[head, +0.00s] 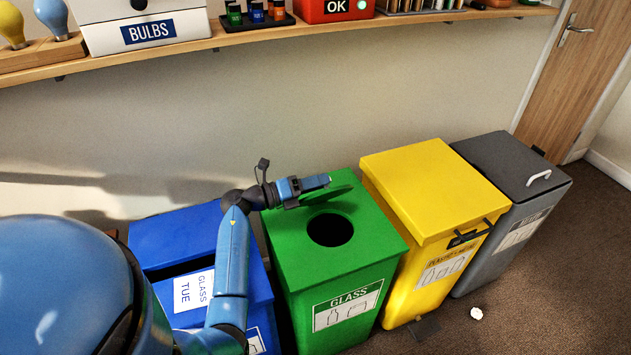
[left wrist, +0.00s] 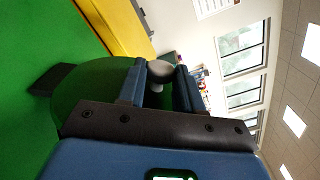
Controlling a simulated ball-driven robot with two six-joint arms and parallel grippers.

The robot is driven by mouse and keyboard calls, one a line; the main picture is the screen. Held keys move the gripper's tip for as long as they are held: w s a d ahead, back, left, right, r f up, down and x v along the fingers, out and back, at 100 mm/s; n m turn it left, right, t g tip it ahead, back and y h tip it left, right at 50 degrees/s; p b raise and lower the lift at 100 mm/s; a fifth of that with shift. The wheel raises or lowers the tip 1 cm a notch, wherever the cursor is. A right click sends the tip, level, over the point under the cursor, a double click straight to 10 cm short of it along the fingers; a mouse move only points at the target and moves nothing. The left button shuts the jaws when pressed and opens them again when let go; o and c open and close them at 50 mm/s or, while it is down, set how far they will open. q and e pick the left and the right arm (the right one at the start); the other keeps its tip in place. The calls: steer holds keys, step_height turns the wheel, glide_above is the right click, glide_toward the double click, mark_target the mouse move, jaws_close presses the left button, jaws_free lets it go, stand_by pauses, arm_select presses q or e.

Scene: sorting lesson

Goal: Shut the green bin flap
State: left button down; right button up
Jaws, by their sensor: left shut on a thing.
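The green bin (head: 347,265) has a round dark hole (head: 330,230) in its top, and the hole is uncovered. Its round dark green flap (head: 343,191) is swung clear behind the hole; it also shows in the left wrist view (left wrist: 85,92). My left gripper (head: 322,181) is at the flap, partly hiding it. In the left wrist view my left gripper's two fingers (left wrist: 160,85) are shut on the flap's grey knob (left wrist: 160,71). My right gripper is not in view.
A blue bin (head: 175,237) with a paper sign (head: 194,291) stands left of the green one, behind my left arm. A yellow bin (head: 433,190) and a grey bin (head: 505,167) stand to the right. A wooden shelf (head: 270,33) runs along the wall. A crumpled white scrap (head: 476,313) lies on the floor.

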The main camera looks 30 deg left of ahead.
arm_select(q)
steer(key=c, duration=0.8)
jaws_free()
steer(key=shift+o, duration=0.2)
steer(key=v, duration=1.1)
